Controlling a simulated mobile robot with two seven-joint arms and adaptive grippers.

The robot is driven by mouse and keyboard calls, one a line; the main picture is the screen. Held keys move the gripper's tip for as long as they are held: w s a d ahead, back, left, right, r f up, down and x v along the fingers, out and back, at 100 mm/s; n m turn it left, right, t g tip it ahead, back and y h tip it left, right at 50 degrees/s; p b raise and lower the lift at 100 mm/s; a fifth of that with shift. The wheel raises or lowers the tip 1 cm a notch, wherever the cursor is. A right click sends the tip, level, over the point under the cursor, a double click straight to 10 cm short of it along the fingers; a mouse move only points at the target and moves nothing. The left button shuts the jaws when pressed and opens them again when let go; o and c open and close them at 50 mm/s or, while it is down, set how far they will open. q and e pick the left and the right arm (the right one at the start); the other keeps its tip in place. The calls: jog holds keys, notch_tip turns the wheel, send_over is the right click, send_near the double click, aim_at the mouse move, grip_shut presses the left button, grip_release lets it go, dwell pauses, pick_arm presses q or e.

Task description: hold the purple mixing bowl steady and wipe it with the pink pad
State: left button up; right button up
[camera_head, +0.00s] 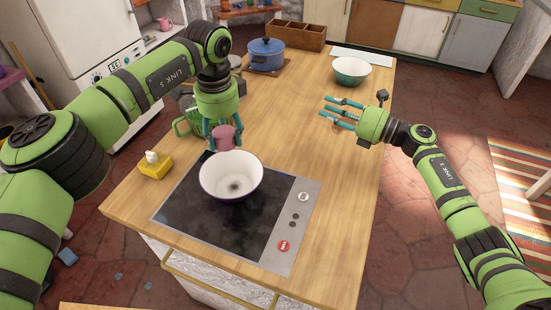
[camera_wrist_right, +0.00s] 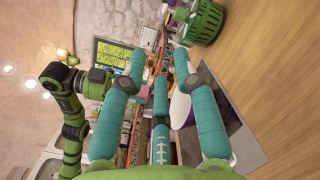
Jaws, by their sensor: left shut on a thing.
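The mixing bowl (camera_head: 231,177) stands upright on the black cooktop, with a white inside, a dark purplish rim and a dark smudge at its bottom. My left gripper (camera_head: 222,138) points down at the bowl's far rim and is shut on the pink pad (camera_head: 228,140). I cannot tell whether the pad touches the bowl. My right gripper (camera_head: 340,110) is open and empty above the counter's right side, apart from the bowl. In the right wrist view its spread fingers (camera_wrist_right: 160,75) hold nothing, and part of the bowl (camera_wrist_right: 180,108) shows behind them.
The cooktop (camera_head: 185,205) has knobs along its right side. A yellow sponge holder (camera_head: 154,167) sits at the left edge. A green basket (camera_head: 183,127) stands behind my left gripper. A blue pot (camera_head: 266,54) and a teal bowl (camera_head: 351,71) are at the back.

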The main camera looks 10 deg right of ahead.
jog(key=s+a+n+g+y, duration=0.1)
jog(key=s+a+n+g, duration=0.2)
jog(key=a+n+g, duration=0.5)
pick_arm(q)
jog(key=shift+d, duration=0.1)
pick_arm(e)
jog(key=n+g+h, duration=0.3)
jog(key=n+h, duration=0.4)
jog(key=n, duration=0.9)
send_over(257, 183)
jog(key=s+d, duration=0.3)
notch_tip(257, 183, down, 3)
jog(key=a+f+n+h, duration=0.1)
jog(key=f, duration=0.2)
jog(key=w+a+f+n+h, duration=0.1)
jog(key=f, duration=0.3)
jog(key=w+a+f+n+t+h, duration=0.1)
jog(key=f+n, duration=0.1)
jog(key=f, duration=0.2)
jog(key=shift+f, duration=0.2)
